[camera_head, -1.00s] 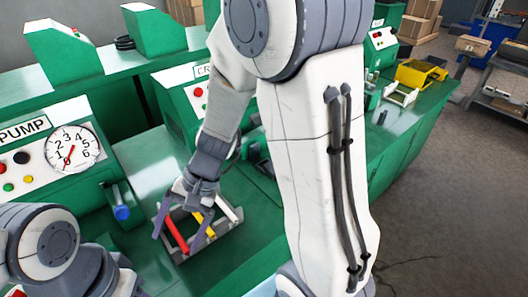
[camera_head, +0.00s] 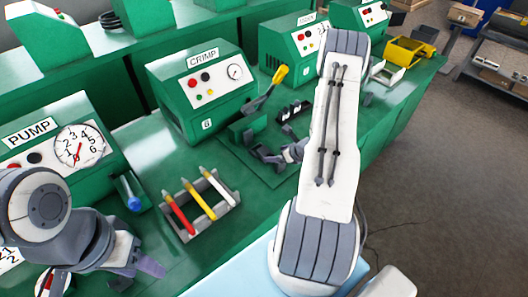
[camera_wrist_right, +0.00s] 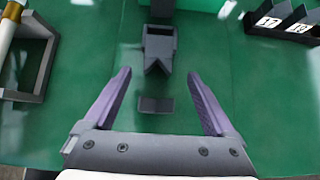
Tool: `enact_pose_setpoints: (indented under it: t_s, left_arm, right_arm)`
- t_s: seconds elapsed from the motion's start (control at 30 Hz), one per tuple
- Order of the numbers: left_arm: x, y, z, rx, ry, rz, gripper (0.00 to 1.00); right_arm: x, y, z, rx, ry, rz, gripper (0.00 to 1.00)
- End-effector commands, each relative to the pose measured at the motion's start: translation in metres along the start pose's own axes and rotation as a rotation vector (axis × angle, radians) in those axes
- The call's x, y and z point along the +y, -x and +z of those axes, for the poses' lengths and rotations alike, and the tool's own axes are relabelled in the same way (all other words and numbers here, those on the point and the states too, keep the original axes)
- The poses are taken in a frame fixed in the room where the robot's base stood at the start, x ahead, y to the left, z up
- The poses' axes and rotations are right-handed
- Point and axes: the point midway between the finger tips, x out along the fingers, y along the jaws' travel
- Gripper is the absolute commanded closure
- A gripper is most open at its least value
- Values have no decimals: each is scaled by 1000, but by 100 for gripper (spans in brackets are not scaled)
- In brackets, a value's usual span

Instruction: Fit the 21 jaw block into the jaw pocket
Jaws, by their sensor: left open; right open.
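My right gripper (camera_head: 265,157) is open and empty above the green bench in front of the crimp machine (camera_head: 205,85). In the right wrist view its two purple fingers (camera_wrist_right: 160,73) are spread wide. Ahead of them is a dark grey notched fixture (camera_wrist_right: 158,48), perhaps the jaw pocket, with a small dark block (camera_wrist_right: 156,104) nearer, between the fingers. Dark blocks labelled 17 (camera_wrist_right: 268,20) and 19 (camera_wrist_right: 299,27) stand at the upper right; in the head view such blocks (camera_head: 293,112) sit right of the machine's front. I cannot read a 21. My left gripper (camera_head: 138,272) is open, low at the left.
A grey rack (camera_head: 186,237) holds red, yellow and white-bodied tools; its edge shows in the right wrist view (camera_wrist_right: 37,95). A yellow-handled lever (camera_head: 280,75) rises at the machine's right. The pump box (camera_head: 50,140) and a blue-capped item (camera_head: 133,200) stand left.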

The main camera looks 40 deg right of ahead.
Motion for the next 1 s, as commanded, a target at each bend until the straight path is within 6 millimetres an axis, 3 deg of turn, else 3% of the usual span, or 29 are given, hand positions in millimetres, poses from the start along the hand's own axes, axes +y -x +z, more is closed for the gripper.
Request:
enact_pose_setpoints:
  t_s: [0.27,0.6,0.87,0.9,1.0]
  left_arm:
    - [1,11,-1,0,0,0,50]
    - [2,28,-2,0,1,0,50]
    - [2,27,-1,0,1,0,50]
    - [2,27,-1,0,1,0,50]
    - [2,27,-1,0,1,0,50]
  right_arm:
    - [2,-19,0,1,3,4,10]
    - [3,-59,-4,-1,4,2,10]
    - [3,-63,-5,0,3,1,10]
    - [3,-63,-5,0,3,1,18]
    - [3,-62,-5,-1,3,1,56]
